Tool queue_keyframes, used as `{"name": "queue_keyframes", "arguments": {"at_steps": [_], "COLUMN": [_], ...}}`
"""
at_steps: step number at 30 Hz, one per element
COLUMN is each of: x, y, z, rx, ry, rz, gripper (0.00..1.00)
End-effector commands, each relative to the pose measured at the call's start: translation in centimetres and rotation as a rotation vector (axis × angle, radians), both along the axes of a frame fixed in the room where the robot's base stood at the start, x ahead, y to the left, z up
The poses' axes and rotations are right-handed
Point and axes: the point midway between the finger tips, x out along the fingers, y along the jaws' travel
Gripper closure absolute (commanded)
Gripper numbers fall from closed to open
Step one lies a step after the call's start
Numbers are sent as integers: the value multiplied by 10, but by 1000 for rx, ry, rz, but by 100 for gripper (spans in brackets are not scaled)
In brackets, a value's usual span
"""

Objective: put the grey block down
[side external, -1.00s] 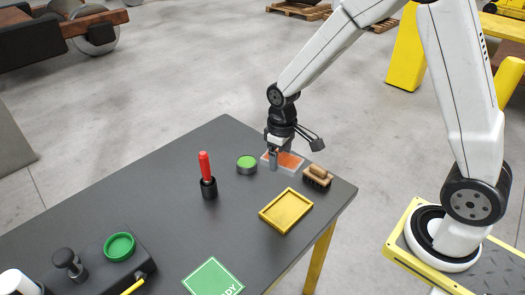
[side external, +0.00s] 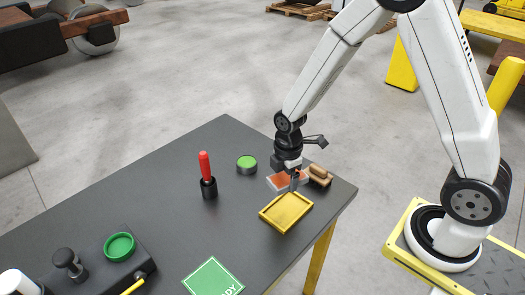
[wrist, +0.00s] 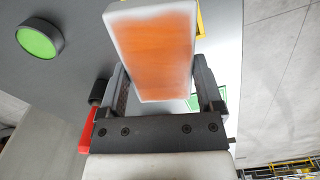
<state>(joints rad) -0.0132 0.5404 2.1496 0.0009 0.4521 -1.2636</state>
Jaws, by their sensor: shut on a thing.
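The grey block (side external: 274,184) has an orange, worn-looking patch on its broad face. My gripper (side external: 293,186) is shut on it, behind the yellow tray (side external: 286,211) in the side view. In the wrist view the block (wrist: 150,50) sits between the two fingers of my gripper (wrist: 160,85), its orange face toward the camera. The block looks raised above the table, but the exact gap under it cannot be told. One finger covers part of it in the side view.
A wooden brush (side external: 320,174) lies close to the right of the block. A green-topped round piece (side external: 246,164) and a red-handled tool in a black holder (side external: 208,187) stand to the left. The dark table (side external: 170,220) is bare between the holder and the green sign (side external: 213,278).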

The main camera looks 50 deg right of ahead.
Motion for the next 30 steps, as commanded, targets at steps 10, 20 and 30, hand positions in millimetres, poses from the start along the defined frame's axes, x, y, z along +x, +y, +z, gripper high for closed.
{"name": "queue_keyframes", "arguments": {"at_steps": [10,20,30], "x": [-7,-8,-8], "y": [1,1,1], "z": [-11,-14,-41], "rx": [0,0,0], "ry": [-1,-1,1], "rz": [260,297,295], "gripper": [100,100,100]}}
